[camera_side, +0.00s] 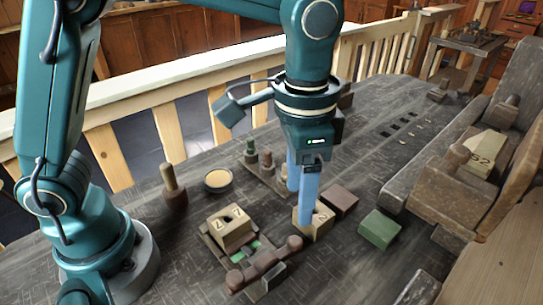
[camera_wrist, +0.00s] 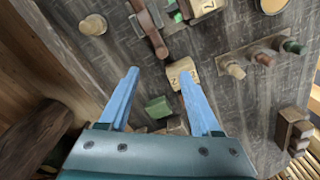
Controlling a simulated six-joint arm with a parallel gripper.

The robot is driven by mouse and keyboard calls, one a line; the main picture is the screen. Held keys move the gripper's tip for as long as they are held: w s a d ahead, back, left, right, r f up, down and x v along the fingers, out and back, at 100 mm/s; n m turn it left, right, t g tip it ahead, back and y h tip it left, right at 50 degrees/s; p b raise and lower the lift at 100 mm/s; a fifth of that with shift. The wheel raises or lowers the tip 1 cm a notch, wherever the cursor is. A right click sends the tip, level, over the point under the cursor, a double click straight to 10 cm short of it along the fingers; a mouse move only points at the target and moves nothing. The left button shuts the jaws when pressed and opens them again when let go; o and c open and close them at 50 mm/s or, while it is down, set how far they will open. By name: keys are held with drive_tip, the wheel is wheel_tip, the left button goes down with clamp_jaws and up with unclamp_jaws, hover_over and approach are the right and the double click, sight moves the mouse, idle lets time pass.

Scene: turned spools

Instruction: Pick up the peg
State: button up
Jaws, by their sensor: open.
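Several upright turned pegs show, and I cannot tell which one is meant. A tall brown peg (camera_side: 173,186) stands alone at the left in the side view. A rack holds a green peg (camera_side: 250,151) and a reddish-brown peg (camera_side: 266,163). In the wrist view the rack also holds a tan peg (camera_wrist: 236,70). Another pale-topped peg (camera_wrist: 93,25) stands at the upper left there. My gripper (camera_side: 299,206) is open, pointing down, with nothing seen between its fingers. In the side view its fingers overlap a numbered wooden block (camera_side: 319,222); contact is unclear.
A green block (camera_side: 379,229) and a brown block (camera_side: 340,201) are to the right. A heavy wooden bench piece fills the far right.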

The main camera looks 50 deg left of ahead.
drive_tip(key=w+a+n, duration=0.1)
drive_tip(key=w+a, duration=0.3)
drive_tip(key=w, duration=0.1)
drive_tip(key=n, duration=0.5)
approach(250, 138)
drive_tip(key=d+f, duration=0.1)
drive_tip(key=d, duration=0.1)
drive_tip(key=d+f, duration=0.3)
drive_tip(key=shift+w+d, duration=0.3)
drive_tip(key=shift+w, duration=0.1)
drive_tip(key=a, duration=0.1)
drive_tip(key=a+n, duration=0.1)
drive_tip(key=a, duration=0.1)
drive_tip(key=a+f+n, duration=0.1)
drive_tip(key=a, duration=0.1)
drive_tip(key=shift+s+f, duration=0.1)
drive_tip(key=shift+s, duration=0.15)
drive_tip(key=shift+a+f, duration=0.1)
drive_tip(key=shift+f, duration=2.4)
clamp_jaws()
